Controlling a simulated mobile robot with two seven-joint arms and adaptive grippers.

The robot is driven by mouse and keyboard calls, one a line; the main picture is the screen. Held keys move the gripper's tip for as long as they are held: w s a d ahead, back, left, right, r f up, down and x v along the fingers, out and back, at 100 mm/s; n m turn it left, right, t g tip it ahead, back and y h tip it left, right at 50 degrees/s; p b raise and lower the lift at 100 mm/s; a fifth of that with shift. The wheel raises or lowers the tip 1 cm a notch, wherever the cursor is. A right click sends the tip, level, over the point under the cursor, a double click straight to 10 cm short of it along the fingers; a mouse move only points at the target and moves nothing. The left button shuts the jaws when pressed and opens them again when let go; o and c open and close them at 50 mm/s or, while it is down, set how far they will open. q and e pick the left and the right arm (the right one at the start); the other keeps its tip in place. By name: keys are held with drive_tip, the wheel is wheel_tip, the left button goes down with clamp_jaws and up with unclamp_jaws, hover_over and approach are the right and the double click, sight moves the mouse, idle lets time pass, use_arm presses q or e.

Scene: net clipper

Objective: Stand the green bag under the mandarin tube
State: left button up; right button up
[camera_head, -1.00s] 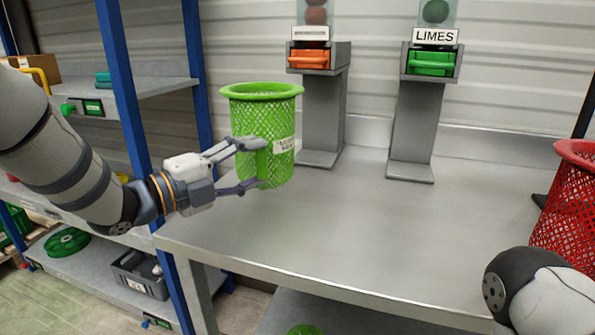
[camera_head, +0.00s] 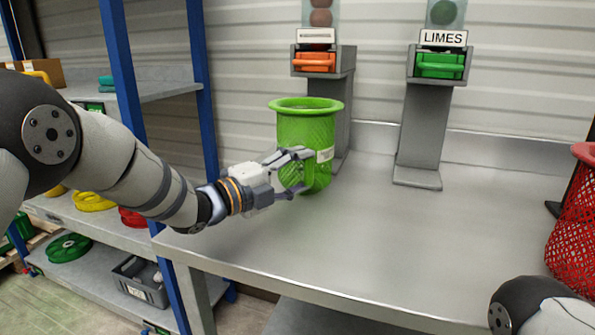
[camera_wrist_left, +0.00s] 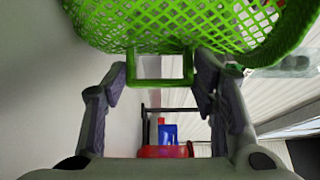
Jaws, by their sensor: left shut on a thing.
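The green bag (camera_head: 307,130), a mesh basket with a wide rim and a white label, is upright in front of the left dispenser stand. My left gripper (camera_head: 297,172) is shut on its side handle. In the left wrist view the handle (camera_wrist_left: 160,82) sits between the fingers below the mesh (camera_wrist_left: 160,25). I cannot tell whether the bag's base touches the bench. The mandarin tube (camera_head: 321,14), with orange-brown fruit and an orange latch (camera_head: 315,62), is up behind the bag, slightly right. Its label is unreadable. My right gripper is out of view.
The lime tube (camera_head: 445,13) with a green latch (camera_head: 440,65) stands to the right. A red mesh bag (camera_head: 573,230) is at the bench's right edge. The grey bench (camera_head: 400,240) is clear in the middle. A blue-post shelf (camera_head: 128,70) stands at left.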

use_arm(q)
drive_tip(key=o, duration=0.9)
drive_tip(key=shift+f, duration=0.1)
drive_tip(key=shift+o, duration=0.2)
drive_tip(key=shift+a+r, duration=0.1)
drive_tip(key=shift+r, duration=0.2)
drive_tip(key=p+v, duration=0.1)
drive_tip(key=v, duration=1)
drive_tip(key=shift+p, duration=0.3)
drive_tip(key=shift+s+a+f, duration=0.1)
drive_tip(key=shift+s+a, duration=0.2)
drive_tip(key=shift+s, duration=0.05)
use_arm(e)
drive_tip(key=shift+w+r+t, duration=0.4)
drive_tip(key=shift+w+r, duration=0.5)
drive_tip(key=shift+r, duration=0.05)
